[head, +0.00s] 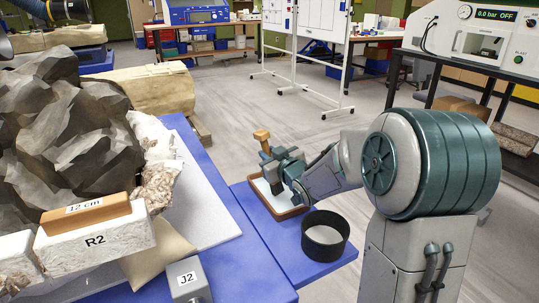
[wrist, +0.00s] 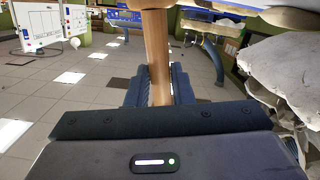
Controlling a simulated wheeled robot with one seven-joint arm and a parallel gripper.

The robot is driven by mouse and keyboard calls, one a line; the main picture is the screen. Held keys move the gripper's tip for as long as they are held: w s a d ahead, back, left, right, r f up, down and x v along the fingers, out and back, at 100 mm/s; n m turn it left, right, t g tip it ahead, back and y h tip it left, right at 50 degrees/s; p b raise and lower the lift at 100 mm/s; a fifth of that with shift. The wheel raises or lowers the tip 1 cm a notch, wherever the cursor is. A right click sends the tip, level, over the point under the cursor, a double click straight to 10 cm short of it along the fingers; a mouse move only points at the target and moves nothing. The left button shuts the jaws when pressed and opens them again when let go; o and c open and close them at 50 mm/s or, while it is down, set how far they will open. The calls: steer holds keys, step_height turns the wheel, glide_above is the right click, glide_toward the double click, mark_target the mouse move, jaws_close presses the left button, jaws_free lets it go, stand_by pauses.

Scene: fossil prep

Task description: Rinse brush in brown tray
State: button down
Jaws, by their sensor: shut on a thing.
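The brown tray (head: 293,214) has a brown rim and a pale inside, and sits on the blue table extension in the head view. My gripper (head: 272,162) is over the tray, hiding part of it. It is shut on the brush, whose wooden handle (head: 262,136) sticks up above the fingers. In the wrist view the handle (wrist: 156,50) stands upright between the two dark fingers of my gripper (wrist: 158,88).
A black round sieve-like container (head: 325,235) stands right in front of the tray. A large dark rock (head: 60,110) in white plaster fills the left of the blue table. A block marked R2 (head: 95,240) and a grey block marked J2 (head: 188,280) are nearer.

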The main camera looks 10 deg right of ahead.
steer(key=shift+s+d, duration=0.15)
steer(key=shift+s, duration=0.35)
steer(key=shift+w, duration=0.1)
steer(key=shift+w, duration=0.55)
steer(key=shift+s, duration=0.15)
steer(key=shift+s, duration=0.45)
steer(key=shift+w+b, duration=0.1)
steer(key=shift+b, duration=0.2)
steer(key=shift+w+a, duration=0.2)
steer(key=shift+w, duration=0.25)
